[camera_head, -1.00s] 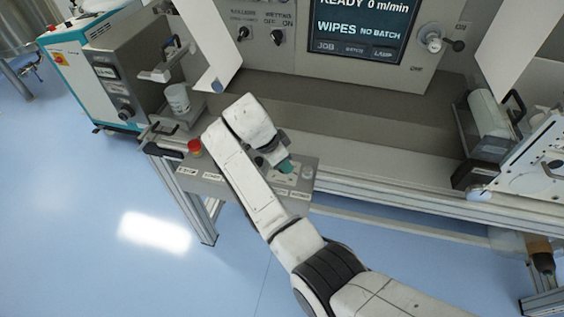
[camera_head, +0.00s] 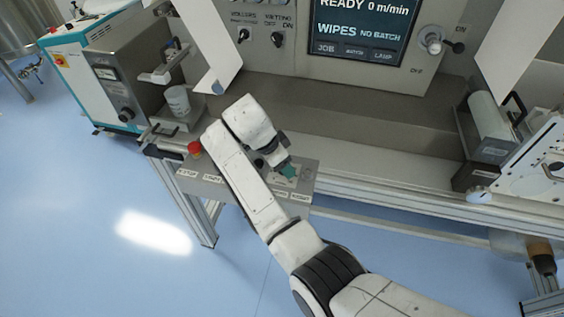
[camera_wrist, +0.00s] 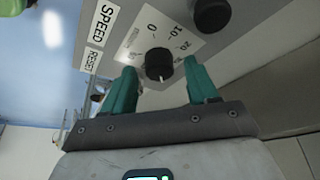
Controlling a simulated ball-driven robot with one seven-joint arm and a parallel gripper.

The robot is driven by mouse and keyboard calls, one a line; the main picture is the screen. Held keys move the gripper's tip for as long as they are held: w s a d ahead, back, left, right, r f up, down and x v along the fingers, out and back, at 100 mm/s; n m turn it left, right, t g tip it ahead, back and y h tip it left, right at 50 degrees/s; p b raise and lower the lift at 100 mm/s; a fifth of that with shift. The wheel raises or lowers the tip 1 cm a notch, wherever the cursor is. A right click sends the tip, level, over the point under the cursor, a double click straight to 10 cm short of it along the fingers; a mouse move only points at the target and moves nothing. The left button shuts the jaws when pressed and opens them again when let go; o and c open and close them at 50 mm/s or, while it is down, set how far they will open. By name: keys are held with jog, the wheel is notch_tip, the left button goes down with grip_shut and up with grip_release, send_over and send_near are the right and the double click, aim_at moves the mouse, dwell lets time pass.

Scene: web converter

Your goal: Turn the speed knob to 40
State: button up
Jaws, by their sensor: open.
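The black speed knob (camera_wrist: 158,63) shows in the wrist view on a pale dial plate (camera_wrist: 181,42) marked 0, 10, 20 and more. A white mark on the knob points down in the picture, toward my gripper. The number it meets is not readable. My gripper (camera_wrist: 158,69) is open, with one green finger on each side of the knob. Gaps show between knob and fingers; I cannot tell how deep they reach. In the head view my gripper (camera_head: 287,172) is over the small control panel (camera_head: 212,190), and my arm hides the knob.
A SPEED label (camera_wrist: 95,24) and a RESET label (camera_wrist: 93,60) lie left of the dial. Another black knob (camera_wrist: 212,15) is close above right. A red button (camera_head: 195,148) stands on the panel's left end. The machine's screen (camera_head: 362,28) reads READY 0 m/min.

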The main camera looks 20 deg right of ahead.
jog(key=v, duration=1)
jog(key=shift+r+b, duration=0.2)
jog(key=shift+b, duration=0.1)
jog(key=shift+s+a, duration=0.1)
jog(key=shift+a, duration=0.05)
